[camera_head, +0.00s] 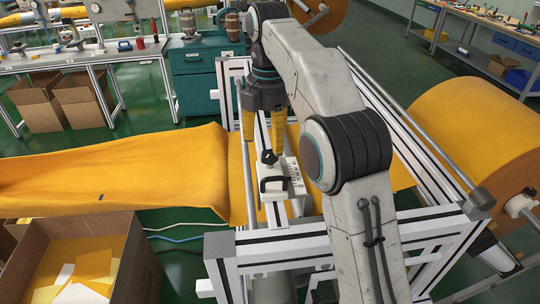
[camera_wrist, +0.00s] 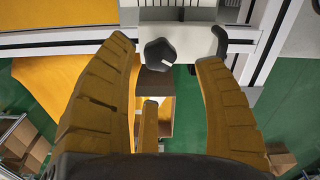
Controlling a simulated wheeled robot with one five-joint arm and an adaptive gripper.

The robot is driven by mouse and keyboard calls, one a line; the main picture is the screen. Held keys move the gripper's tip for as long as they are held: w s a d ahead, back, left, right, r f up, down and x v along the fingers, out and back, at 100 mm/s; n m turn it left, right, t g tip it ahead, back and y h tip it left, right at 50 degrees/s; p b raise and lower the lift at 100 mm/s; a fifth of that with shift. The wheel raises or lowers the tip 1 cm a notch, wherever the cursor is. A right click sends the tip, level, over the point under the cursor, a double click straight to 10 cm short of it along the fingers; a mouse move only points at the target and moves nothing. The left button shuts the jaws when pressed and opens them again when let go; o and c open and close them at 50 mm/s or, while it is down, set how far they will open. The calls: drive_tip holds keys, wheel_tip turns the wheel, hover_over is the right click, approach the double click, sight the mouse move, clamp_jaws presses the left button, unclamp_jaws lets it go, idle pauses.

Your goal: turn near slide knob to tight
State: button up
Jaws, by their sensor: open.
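The near slide knob (camera_head: 269,157) is a small black lobed knob on top of a white slide block (camera_head: 297,188). In the wrist view the knob (camera_wrist: 158,52) sits between my fingertips, nearer the left one, with a pale mark on its lower right. My gripper (camera_head: 264,142) has yellow ribbed fingers and points down over the knob. In the wrist view my gripper (camera_wrist: 167,52) is open, with gaps on both sides of the knob. A black handle (camera_head: 272,183) stands on the block's front; it also shows beside the right fingertip (camera_wrist: 221,41). No tight marking is readable.
A white frame (camera_head: 280,243) with rails surrounds the block. Yellow felt (camera_head: 120,172) runs through it, and a large felt roll (camera_head: 460,110) is at right. A cardboard box (camera_head: 125,255) of scraps is front left. A teal cabinet (camera_head: 203,75) and bench stand behind.

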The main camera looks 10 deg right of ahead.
sight(269, 153)
drive_tip(key=shift+f+b, duration=0.75)
drive_tip(key=shift+f, duration=1.7)
drive_tip(key=c, duration=1.2)
